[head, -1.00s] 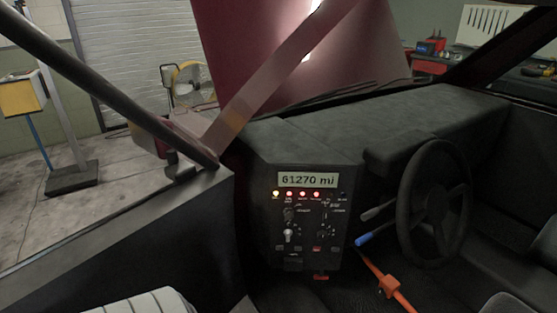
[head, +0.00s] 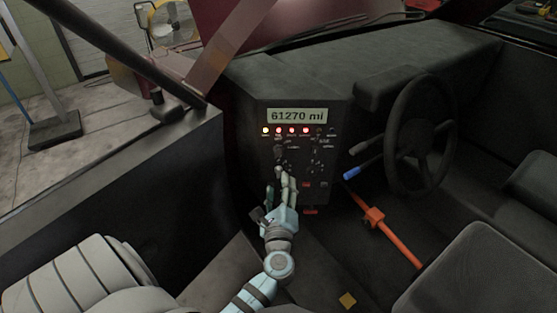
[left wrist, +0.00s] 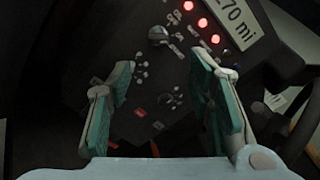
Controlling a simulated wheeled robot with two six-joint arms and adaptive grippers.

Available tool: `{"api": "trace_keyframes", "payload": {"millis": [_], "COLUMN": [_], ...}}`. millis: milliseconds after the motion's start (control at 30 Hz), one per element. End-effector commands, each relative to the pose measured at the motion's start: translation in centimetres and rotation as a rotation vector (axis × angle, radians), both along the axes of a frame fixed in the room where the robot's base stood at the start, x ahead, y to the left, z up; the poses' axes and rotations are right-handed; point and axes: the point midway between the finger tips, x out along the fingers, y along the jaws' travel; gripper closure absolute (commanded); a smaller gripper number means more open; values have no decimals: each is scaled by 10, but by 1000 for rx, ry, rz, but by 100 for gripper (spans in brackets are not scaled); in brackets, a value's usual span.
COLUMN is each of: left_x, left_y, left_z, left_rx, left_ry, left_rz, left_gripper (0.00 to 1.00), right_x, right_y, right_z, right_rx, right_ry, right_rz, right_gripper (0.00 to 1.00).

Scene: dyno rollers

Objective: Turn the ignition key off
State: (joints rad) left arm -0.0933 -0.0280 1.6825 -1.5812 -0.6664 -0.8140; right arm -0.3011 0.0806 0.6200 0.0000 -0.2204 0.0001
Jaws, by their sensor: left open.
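The dark control panel (head: 262,112) carries the display, a row of lit lamps and several small switches. A dark round knob with a pale rim (left wrist: 158,36), likely the ignition switch, shows on the panel in the left wrist view. I cannot make out its key or which way it is turned. My left gripper (head: 285,178) is in front of the panel's lower half and hides part of its switches. In the left wrist view my left gripper (left wrist: 163,78) is open and empty, its fingers spread below the knob. My right gripper is not in view.
The display (head: 297,116) reads 61270 mi. A steering wheel (head: 391,135) and a blue-tipped lever (head: 351,174) stand right of the panel. An orange bar (head: 398,243) slants below them. A dark door (head: 110,195) bounds the left.

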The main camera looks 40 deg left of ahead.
Motion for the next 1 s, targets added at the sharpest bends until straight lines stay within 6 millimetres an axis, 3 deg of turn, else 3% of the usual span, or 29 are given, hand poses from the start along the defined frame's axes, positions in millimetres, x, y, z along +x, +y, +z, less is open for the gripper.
{"api": "trace_keyframes", "payload": {"millis": [200,400,767,1000], "left_x": [50,84,92,92], "left_y": [40,66,73,72], "left_z": [1,-2,-1,-1], "left_rx": [1,-2,-5,-5], "left_ry": [-2,0,1,0], "left_rz": [1,-1,-2,-2], "left_gripper": [53,53,53,89], "right_x": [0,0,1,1], "right_y": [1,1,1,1], "right_z": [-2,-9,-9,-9], "right_rx": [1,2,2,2], "right_ry": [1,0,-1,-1], "right_rz": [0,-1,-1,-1], "right_gripper": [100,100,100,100]}}
